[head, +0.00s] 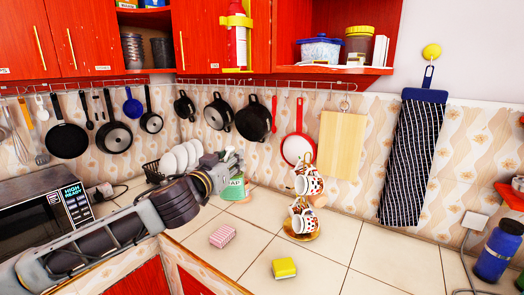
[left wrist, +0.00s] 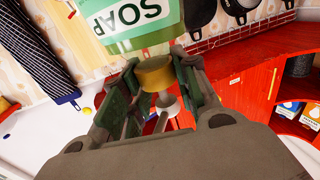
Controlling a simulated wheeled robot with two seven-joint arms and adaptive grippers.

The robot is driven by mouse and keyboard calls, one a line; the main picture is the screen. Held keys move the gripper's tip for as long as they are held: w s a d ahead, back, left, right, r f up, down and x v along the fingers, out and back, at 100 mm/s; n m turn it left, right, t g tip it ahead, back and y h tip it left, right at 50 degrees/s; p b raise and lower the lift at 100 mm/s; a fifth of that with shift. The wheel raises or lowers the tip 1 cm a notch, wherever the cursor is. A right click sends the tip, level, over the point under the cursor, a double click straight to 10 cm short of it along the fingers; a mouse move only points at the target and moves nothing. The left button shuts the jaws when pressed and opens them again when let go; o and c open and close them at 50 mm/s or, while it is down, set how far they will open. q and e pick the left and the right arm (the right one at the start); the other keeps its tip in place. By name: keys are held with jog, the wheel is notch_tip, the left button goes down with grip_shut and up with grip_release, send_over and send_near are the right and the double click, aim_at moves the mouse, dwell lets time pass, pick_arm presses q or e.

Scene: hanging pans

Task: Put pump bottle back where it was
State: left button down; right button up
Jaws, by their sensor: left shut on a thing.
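The pump bottle (head: 232,189) has a green label reading SOAP and stands in the back corner area of the tiled counter. My left gripper (head: 228,163) is at its top, reaching in from the left. In the left wrist view the bottle (left wrist: 135,28) shows upside down in the picture, and its gold collar (left wrist: 157,75) sits between the two fingers of my left gripper (left wrist: 160,93), which is shut on it. I cannot tell whether the bottle's base touches the counter. My right gripper is not in view.
White plates in a rack (head: 178,158) stand left of the bottle. Stacked patterned cups (head: 304,220) are to its right. A pink sponge (head: 222,236) and a yellow sponge (head: 285,268) lie in front. Pans (head: 253,118) hang behind. A microwave (head: 40,215) is at left.

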pick_arm(q)
jog(key=shift+a+f+n+y, duration=0.25)
jog(key=shift+a+f+y, duration=0.25)
jog(key=shift+a, duration=0.3)
jog(key=shift+a+f+n+y, duration=0.3)
jog(key=shift+a+f, duration=0.3)
jog(key=shift+a, duration=0.15)
jog(key=s+a+f+n+y, duration=0.1)
jog(key=a+f, duration=0.2)
jog(key=f, duration=0.4)
jog(key=s+a+f+n+t+y, duration=0.1)
jog(key=a+f+y, duration=0.1)
jog(key=a+f, duration=0.35)
jog(key=s+a+f+n+y, duration=0.1)
jog(key=s+a+f, duration=0.1)
jog(key=f, duration=0.6)
jog(key=s+f, duration=0.6)
jog(key=f, duration=0.7)
jog(key=shift+d+y, duration=0.25)
jog(key=shift+y, duration=0.05)
jog(key=shift+a, duration=0.15)
